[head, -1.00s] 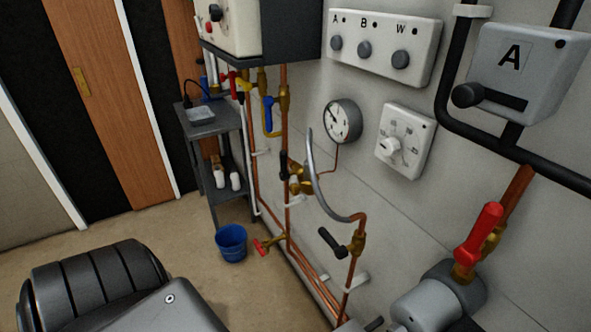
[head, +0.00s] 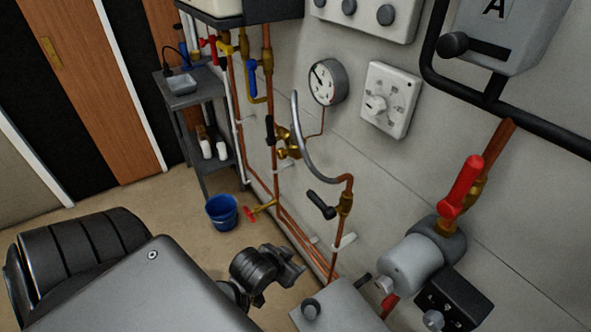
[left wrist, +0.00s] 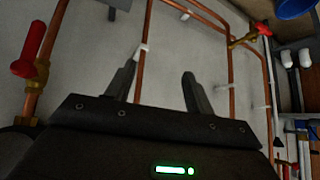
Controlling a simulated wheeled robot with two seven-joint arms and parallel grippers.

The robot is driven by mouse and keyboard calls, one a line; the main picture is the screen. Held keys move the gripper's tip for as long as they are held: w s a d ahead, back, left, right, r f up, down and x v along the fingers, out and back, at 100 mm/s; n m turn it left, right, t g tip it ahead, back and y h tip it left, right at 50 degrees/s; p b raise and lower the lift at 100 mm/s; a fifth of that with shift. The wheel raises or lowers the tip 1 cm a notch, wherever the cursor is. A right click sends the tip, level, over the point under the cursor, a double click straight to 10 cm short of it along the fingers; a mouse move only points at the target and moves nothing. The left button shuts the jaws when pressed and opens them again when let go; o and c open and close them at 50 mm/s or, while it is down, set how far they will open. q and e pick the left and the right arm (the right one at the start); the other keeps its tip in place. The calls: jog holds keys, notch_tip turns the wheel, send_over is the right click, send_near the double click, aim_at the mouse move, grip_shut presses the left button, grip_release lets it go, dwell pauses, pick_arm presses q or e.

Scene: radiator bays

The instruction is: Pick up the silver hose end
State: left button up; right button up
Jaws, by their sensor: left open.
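The silver hose (head: 303,140) is a grey curved tube on the wall in the head view. Its upper tip (head: 294,96) stands near the brass valve, and I cannot tell whether it is loose. Its lower end meets a copper pipe elbow at right. My left gripper (head: 292,270) is below the hose and well apart from it, partly hidden by its own dark wrist. In the left wrist view the left gripper (left wrist: 158,88) is open and empty, its fingers pointing at the wall pipes. The hose cannot be made out there. My right gripper is out of view.
Copper pipes (head: 277,190) run down the wall beside the hose. A black-handled valve (head: 321,204) sits just below it, and a round gauge (head: 327,82) above right. A red-handled valve (head: 461,187) and pump (head: 412,262) stand at right. A blue bucket (head: 222,212) is on the floor.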

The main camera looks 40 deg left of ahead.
pick_arm(q)
jog(key=w+a+r+n+t+y, duration=0.3)
jog(key=w+a+r+t, duration=0.35)
jog(key=w+r, duration=0.5)
jog(key=n+t+y, duration=0.2)
jog(key=y, duration=0.2)
send_near(294, 136)
jog(key=x, duration=0.3)
jog(key=p+x, duration=0.1)
jog(key=x, duration=0.2)
jog(key=shift+w+a+f, duration=0.2)
jog(key=shift+a+f, duration=0.05)
jog(key=shift+w+r+p, duration=0.2)
jog(key=shift+p, duration=0.25)
jog(key=p+x, duration=0.1)
jog(key=x, duration=0.2)
jog(key=shift+w+a+p, duration=0.1)
jog(key=shift+w+p, duration=0.25)
jog(key=shift+w+a+f, duration=0.15)
jog(key=shift+w+a, duration=0.05)
jog(key=shift+w, duration=0.3)
jog(key=shift+s, duration=0.1)
jog(key=shift+c, duration=1.1)
grip_shut()
